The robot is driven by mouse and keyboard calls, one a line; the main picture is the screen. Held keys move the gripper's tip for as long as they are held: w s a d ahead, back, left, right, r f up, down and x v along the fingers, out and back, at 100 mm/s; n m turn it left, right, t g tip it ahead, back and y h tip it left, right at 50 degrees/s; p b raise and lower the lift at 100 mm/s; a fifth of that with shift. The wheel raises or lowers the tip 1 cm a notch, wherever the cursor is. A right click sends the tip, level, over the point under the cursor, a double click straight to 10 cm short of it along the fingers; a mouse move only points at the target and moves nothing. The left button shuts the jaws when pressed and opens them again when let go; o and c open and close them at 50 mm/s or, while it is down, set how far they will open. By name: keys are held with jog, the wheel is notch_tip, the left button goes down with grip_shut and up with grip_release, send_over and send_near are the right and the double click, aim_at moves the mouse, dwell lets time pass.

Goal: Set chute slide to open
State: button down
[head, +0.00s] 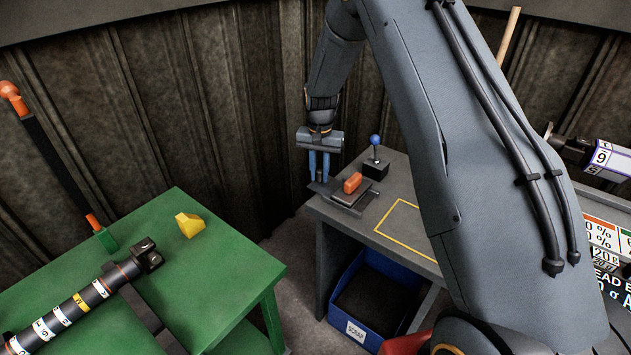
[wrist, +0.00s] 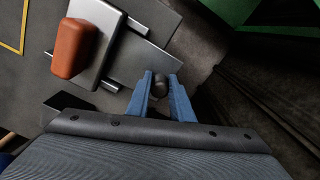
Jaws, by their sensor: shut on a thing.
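The chute slide (wrist: 150,60) is a flat grey plate on the grey bench, projecting past the bench edge beside my gripper. It passes by a silver block and rails (wrist: 98,52) topped by an orange piece (wrist: 76,47); the orange piece also shows in the head view (head: 352,183). A dark rounded knob (wrist: 159,87) stands at the plate's outer end. My gripper (head: 319,182) points down at that end, and its blue fingers (wrist: 160,92) are shut on the knob. In the head view the knob is hidden behind the fingers.
A lever with a blue ball (head: 375,141) stands behind the slide. A yellow outline (head: 408,231) marks clear bench. A blue scrap bin (head: 355,333) is below. A green table (head: 180,270) at left holds a shaft (head: 85,300) and a yellow block (head: 189,225).

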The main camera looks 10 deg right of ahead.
jog(key=shift+w+a+b, duration=1.05)
jog(key=shift+w+a, duration=0.25)
jog(key=shift+w, duration=0.2)
jog(key=c, duration=1.6)
grip_release()
jog(key=shift+o, duration=0.2)
notch_tip(320, 180, up, 8)
jog(key=b, duration=0.2)
jog(key=s+d+n, duration=0.2)
jog(key=s, duration=1.5)
jog(key=s+d+r+n, duration=0.1)
jog(key=s+d+n, duration=0.1)
jog(key=s, duration=1.6)
jog(key=shift+s+d+n+t, duration=0.15)
jog(key=shift+d+n+t, duration=0.25)
jog(key=shift+n, duration=0.3)
